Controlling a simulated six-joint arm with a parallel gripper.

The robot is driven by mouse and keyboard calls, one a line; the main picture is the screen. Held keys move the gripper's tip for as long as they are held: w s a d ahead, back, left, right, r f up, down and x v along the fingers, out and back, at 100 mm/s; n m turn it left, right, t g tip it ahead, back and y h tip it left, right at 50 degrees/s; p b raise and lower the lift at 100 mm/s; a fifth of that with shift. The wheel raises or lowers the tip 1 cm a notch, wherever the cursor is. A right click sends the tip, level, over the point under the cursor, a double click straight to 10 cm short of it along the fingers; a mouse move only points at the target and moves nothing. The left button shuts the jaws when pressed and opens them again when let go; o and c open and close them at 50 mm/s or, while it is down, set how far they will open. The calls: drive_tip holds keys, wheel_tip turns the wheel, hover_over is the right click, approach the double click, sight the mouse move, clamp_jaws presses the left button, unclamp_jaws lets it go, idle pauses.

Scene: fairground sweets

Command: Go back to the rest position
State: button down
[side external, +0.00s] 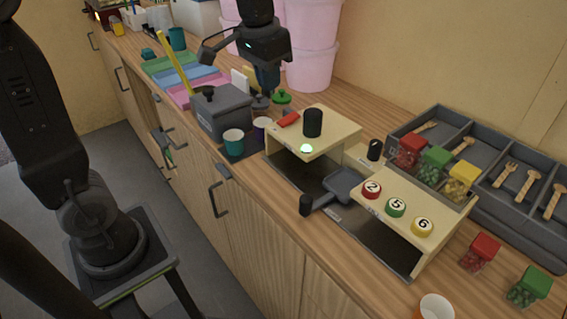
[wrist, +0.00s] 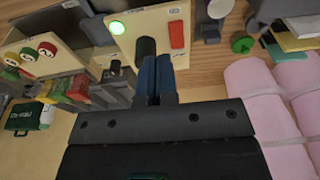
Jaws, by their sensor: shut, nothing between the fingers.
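My gripper (side external: 268,84) hangs above the back of the wooden counter in the side view, near the pink tubs. In the wrist view its blue fingers (wrist: 156,72) are together with nothing between them. They point toward the wooden stand (wrist: 128,32), which has a lit green lamp (wrist: 117,27), a black cylinder (wrist: 146,47) and a red piece (wrist: 177,35). In the side view this stand (side external: 340,128) is to the right of and below my gripper, apart from it.
Pink tubs (side external: 312,68) stand close behind my gripper. A grey pan (side external: 343,184), a stand with numbered buttons (side external: 425,202) and a divided tray (side external: 486,135) fill the right.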

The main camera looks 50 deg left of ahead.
drive_tip(key=s+d+f+t, duration=0.1)
drive_tip(key=s+f, duration=0.1)
drive_tip(key=s, duration=0.6)
drive_tip(key=s+d+f+t, duration=0.1)
drive_tip(key=s+t, duration=0.1)
drive_tip(key=s, duration=0.6)
drive_tip(key=shift+s+d+f+t, duration=0.3)
drive_tip(key=shift+d+f, duration=0.05)
drive_tip(key=shift+d, duration=0.05)
drive_tip(key=w+a+r+n+g, duration=0.1)
drive_tip(key=w+r+n, duration=0.1)
drive_tip(key=w+n, duration=0.4)
drive_tip(key=w+a+r+n+g, duration=0.1)
drive_tip(key=w+a+r+n, duration=0.1)
drive_tip(key=w+n, duration=0.4)
drive_tip(key=w+a+r+n+g, duration=0.1)
drive_tip(key=w+a+r+n, duration=0.1)
drive_tip(key=w+n, duration=0.4)
drive_tip(key=w+r, duration=0.1)
drive_tip(key=w, duration=0.3)
drive_tip(key=shift+w+a+g, duration=0.25)
drive_tip(key=shift+w+g, duration=0.1)
drive_tip(key=shift+g, duration=0.05)
